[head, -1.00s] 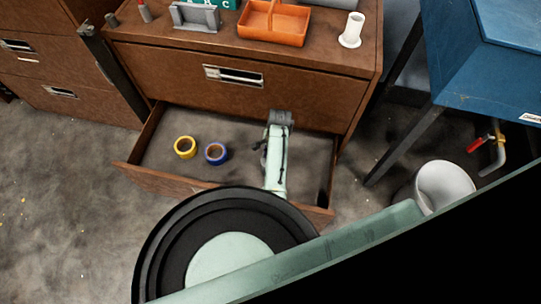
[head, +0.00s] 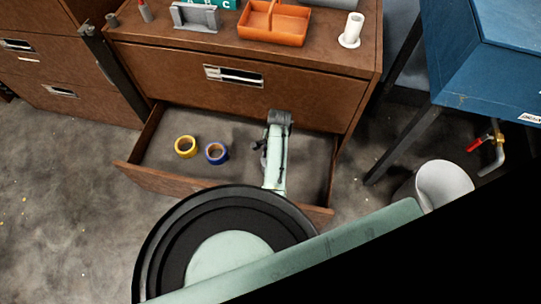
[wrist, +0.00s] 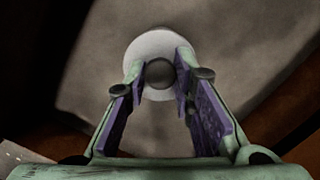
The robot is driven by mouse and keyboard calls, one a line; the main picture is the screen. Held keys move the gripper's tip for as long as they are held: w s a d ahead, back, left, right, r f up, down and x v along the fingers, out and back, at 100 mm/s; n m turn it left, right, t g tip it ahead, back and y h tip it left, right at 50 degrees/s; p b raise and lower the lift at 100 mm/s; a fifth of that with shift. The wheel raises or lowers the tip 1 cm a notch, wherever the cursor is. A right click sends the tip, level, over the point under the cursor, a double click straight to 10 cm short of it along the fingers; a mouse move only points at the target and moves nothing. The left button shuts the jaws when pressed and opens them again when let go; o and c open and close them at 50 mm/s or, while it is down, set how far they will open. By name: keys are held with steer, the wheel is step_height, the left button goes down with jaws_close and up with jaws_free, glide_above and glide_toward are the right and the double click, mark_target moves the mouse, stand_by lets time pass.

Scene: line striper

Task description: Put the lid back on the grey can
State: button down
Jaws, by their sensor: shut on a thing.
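A round pale lid (wrist: 150,48) with a dark grey knob (wrist: 160,73) is in the wrist view, over the drawer's grey floor. My gripper (wrist: 168,76) is shut on the knob, one purple-padded finger on each side. In the head view my gripper (head: 261,148) is low inside the open drawer, and I cannot make out the lid there. A light grey can (head: 443,186) stands on the floor at the right, beside the blue machine, apart from my gripper. My own arm hides part of its base.
The open drawer (head: 152,146) holds a yellow tape roll (head: 186,146) and a blue tape roll (head: 216,153) left of my gripper. An orange tray (head: 275,24) and a white cylinder (head: 351,31) stand on the cabinet top. The blue machine's leg (head: 403,145) stands between drawer and can.

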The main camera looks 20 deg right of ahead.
steer(key=c, duration=1.3)
jaws_free()
steer(key=shift+o, duration=0.3)
steer(key=o, duration=0.4)
steer(key=shift+r, duration=0.2)
steer(key=shift+r+p, duration=2.35)
steer(key=shift+p, duration=0.25)
steer(key=shift+r, duration=1)
